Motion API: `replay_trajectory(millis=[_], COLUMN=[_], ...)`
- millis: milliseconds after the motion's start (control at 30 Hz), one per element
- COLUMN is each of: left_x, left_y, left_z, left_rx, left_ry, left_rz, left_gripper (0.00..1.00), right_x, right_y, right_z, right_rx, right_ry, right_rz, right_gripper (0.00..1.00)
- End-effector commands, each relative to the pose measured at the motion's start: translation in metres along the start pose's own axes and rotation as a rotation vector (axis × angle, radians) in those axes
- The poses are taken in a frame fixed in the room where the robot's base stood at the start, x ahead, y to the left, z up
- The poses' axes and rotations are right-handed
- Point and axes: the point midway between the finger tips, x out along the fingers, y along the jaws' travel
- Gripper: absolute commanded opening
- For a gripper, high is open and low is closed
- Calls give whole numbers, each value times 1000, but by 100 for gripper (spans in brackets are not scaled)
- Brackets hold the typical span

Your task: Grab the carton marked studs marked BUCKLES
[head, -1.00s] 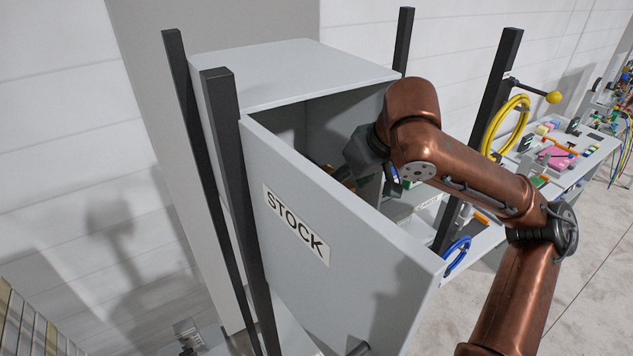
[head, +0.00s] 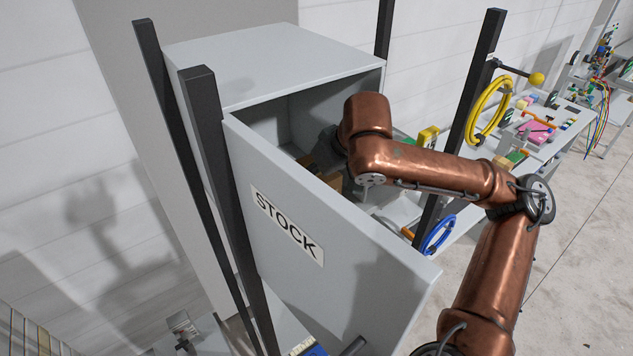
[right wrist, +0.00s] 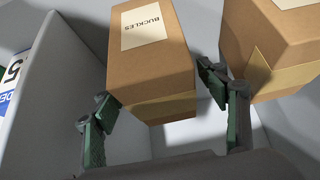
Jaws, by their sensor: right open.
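The carton marked BUCKLES (right wrist: 157,70) is a brown cardboard box with a white label, inside the grey cabinet marked STOCK (head: 295,55). In the right wrist view it lies ahead of my right gripper (right wrist: 162,108), whose two green-padded fingers are apart. The left finger is by the carton's lower left corner and the right finger is by its right side, near the gap to a second carton. I cannot tell whether either finger touches it. My left gripper is not in view.
A second brown carton (right wrist: 272,45) stands close on the right. The open STOCK door (head: 330,240) stands in front of the cabinet opening. Dark posts (head: 235,200) flank the cabinet. A bench (head: 545,135) with small parts is at the right.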

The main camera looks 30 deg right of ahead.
Motion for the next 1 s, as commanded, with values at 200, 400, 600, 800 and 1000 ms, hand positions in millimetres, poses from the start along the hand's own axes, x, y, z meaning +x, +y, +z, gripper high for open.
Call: replay_trajectory(millis=[200, 400, 600, 800, 1000], left_x=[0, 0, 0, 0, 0], left_y=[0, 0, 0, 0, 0], left_z=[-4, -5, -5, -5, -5], left_rx=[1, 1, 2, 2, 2], left_ry=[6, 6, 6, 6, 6], left_rz=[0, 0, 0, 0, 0], left_gripper=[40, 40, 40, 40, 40], right_x=[2, 1, 1, 1, 0], right_y=[0, 0, 0, 0, 0], right_z=[0, 0, 0, 0, -1], right_rx=[0, 0, 0, 1, 1], right_ry=[1, 1, 1, 2, 4], right_rz=[-1, 0, 0, 0, 0], right_gripper=[67, 55, 41, 27, 15])
